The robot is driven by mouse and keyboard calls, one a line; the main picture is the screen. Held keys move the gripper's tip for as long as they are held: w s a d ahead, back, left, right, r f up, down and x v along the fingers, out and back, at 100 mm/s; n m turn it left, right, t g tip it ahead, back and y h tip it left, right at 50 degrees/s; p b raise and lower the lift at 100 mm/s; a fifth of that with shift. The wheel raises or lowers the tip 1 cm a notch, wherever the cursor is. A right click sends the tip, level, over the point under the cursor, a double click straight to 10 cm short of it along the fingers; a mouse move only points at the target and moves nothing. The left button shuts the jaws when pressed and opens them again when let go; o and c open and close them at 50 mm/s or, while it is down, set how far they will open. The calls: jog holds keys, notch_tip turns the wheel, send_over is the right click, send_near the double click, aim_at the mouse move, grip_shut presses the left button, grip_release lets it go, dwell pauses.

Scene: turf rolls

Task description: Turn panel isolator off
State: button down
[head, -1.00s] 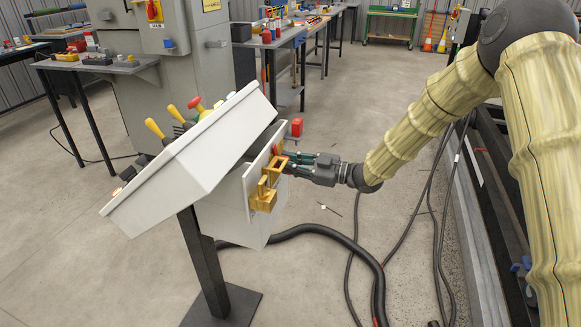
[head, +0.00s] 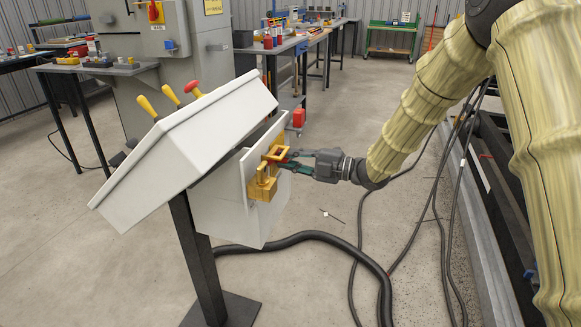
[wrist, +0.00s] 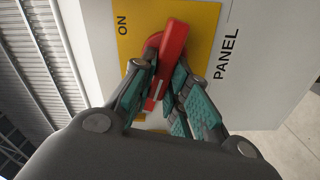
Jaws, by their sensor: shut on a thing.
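The panel isolator has a red handle (wrist: 168,60) on a yellow plate (wrist: 204,18) marked "ON", beside the word "PANEL" in the wrist view. The handle sits slantwise on the plate in that picture. My gripper (wrist: 160,84) has its teal-padded fingers on either side of the handle and is shut on it. In the head view my gripper (head: 286,161) reaches the yellow fittings (head: 264,182) on the side of the grey box (head: 222,205) under the sloped console. The handle is mostly hidden there, and the fingers partly cover its lower end in the wrist view.
The sloped console (head: 190,145) with yellow and red levers stands on a dark post (head: 203,265). Thick black cables (head: 330,238) lie on the floor below my arm. A grey cabinet (head: 190,70) and workbenches stand behind. Open floor lies between the console and the far benches.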

jog(key=shift+f+n+b, duration=0.25)
jog(key=shift+n+b, duration=0.9)
jog(key=shift+n, duration=0.45)
jog(key=c, duration=1.4)
grip_release()
jog(key=v, duration=1.2)
